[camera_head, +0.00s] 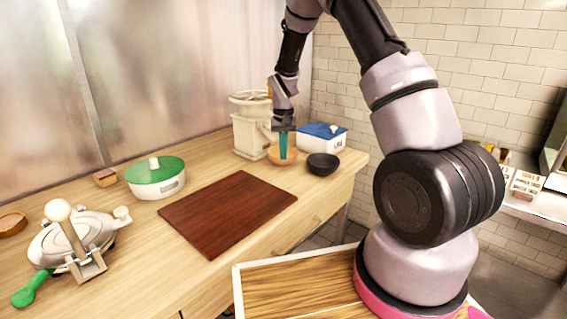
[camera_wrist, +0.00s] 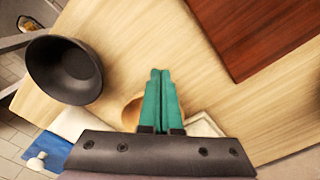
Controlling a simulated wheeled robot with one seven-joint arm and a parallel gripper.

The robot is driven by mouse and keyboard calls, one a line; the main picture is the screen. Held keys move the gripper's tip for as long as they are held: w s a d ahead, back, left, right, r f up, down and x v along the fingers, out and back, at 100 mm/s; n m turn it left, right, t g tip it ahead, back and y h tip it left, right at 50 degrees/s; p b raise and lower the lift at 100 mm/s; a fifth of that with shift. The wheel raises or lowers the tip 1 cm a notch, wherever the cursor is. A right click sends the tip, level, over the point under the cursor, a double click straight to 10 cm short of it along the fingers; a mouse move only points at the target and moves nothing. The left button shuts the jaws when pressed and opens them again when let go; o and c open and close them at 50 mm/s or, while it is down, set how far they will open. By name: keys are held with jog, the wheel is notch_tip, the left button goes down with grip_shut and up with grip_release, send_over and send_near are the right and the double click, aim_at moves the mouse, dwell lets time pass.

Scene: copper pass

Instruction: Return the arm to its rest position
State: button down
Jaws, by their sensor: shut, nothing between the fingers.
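My gripper (camera_head: 283,146) has teal fingers that point down over a small wooden bowl (camera_head: 274,157) near the far right part of the table. In the wrist view the two fingers (camera_wrist: 160,75) lie together with nothing between them. The wooden bowl (camera_wrist: 131,112) shows partly behind them there, and I cannot tell whether the fingertips touch it. My arm reaches from its base at the right across to this spot.
A black bowl (camera_head: 323,164) and a blue-lidded box (camera_head: 322,137) stand close right of my gripper. A cream grinder-like machine (camera_head: 252,125) stands just left. A dark red board (camera_head: 228,212), a green-lidded pot (camera_head: 156,176) and a silver device (camera_head: 75,243) lie further left.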

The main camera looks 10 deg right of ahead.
jog(key=s+d+r+t+y, duration=0.1)
jog(key=s+r, duration=0.3)
jog(key=r, duration=0.5)
jog(key=s+d+r+m+t, duration=0.1)
jog(key=s+r, duration=0.4)
jog(key=r, duration=0.4)
jog(key=s+d+r+t+y, duration=0.1)
jog(key=s+r, duration=0.3)
jog(key=r, duration=0.5)
jog(key=s+d+r+t, duration=0.1)
jog(key=s+r+t, duration=0.1)
jog(key=s, duration=0.7)
jog(key=s+r+m+t, duration=0.1)
jog(key=s+r, duration=0.3)
jog(key=s, duration=0.5)
jog(key=shift+s+d+t, duration=0.15)
jog(key=shift+d+t, duration=0.2)
jog(key=shift+t, duration=0.25)
